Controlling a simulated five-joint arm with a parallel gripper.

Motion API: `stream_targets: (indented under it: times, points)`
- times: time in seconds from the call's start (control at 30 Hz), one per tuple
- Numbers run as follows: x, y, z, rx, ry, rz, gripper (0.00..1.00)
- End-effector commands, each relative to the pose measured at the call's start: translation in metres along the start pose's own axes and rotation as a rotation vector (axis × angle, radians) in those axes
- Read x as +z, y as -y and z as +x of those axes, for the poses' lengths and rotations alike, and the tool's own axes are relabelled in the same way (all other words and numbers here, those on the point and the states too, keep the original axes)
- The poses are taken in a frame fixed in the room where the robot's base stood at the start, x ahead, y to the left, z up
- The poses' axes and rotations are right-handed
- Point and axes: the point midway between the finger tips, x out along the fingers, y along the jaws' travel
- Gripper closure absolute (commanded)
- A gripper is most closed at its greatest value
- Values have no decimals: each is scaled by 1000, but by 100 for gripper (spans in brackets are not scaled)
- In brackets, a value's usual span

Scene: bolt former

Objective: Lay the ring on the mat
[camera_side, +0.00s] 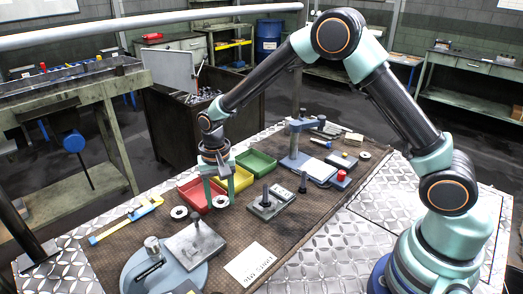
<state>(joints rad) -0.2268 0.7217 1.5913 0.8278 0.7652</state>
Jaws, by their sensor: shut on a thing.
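My gripper (220,199) points down with its two teal fingers on either side of a pale metal ring (221,202), and it is shut on that ring. The ring is flat, with a dark hole. It is at or just above the brown mat (234,237); I cannot tell whether it touches. The mat is dark, textured and spread over the metal bench. A second, similar ring (179,212) lies on the mat to the left, and another (364,155) lies at the far right.
Red (194,195), yellow (238,180) and green (256,162) trays stand close behind my gripper. A block with an upright pin (265,203) is at right. A press stand (295,143), a caliper (128,221), a round-based fixture (168,262) and a paper label (249,263) surround the work.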

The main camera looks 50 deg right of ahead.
Motion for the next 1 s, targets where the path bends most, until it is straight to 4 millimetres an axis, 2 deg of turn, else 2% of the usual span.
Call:
stream_targets:
  times: [0.1,0.2,0.67,0.7,0.73,0.77,1.0]
  points:
    - [1,-1,20,3,3,0,96]
    - [0,0,31,2,2,0,96]
    - [0,0,38,0,0,0,96]
    - [0,0,37,0,0,0,31]
    - [0,0,37,0,0,0,20]
    - [0,0,37,0,0,0,17]
    - [0,0,37,1,1,0,17]
